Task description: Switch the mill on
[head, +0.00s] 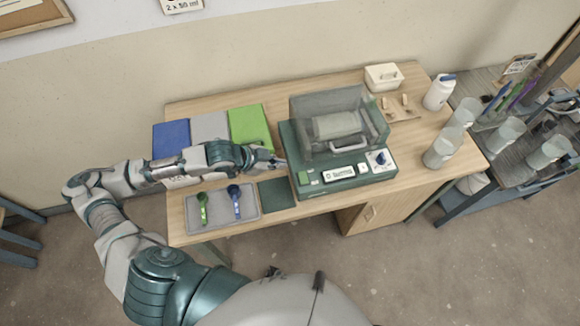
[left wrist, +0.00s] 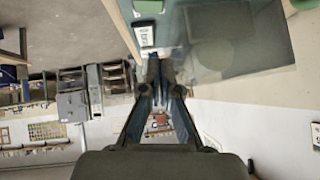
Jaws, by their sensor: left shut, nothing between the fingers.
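The mill (head: 345,170) is a dark green machine on the wooden table. A clear cover (head: 335,110) stands over its pale drum. Its front panel has a small display (head: 340,173), a white button and a dark blue knob (head: 380,158) at the right end. My left gripper (head: 278,162) is shut and empty at the mill's left side, close to the left end of the panel; I cannot tell whether it touches. In the left wrist view its fingertips (left wrist: 163,66) are together, just below part of the mill (left wrist: 215,30). My right gripper is out of view.
A grey tray (head: 222,210) with a green and a blue scoop lies in front. A white box (head: 383,77), a white bottle (head: 439,92) and clear buckets (head: 444,148) stand at the right.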

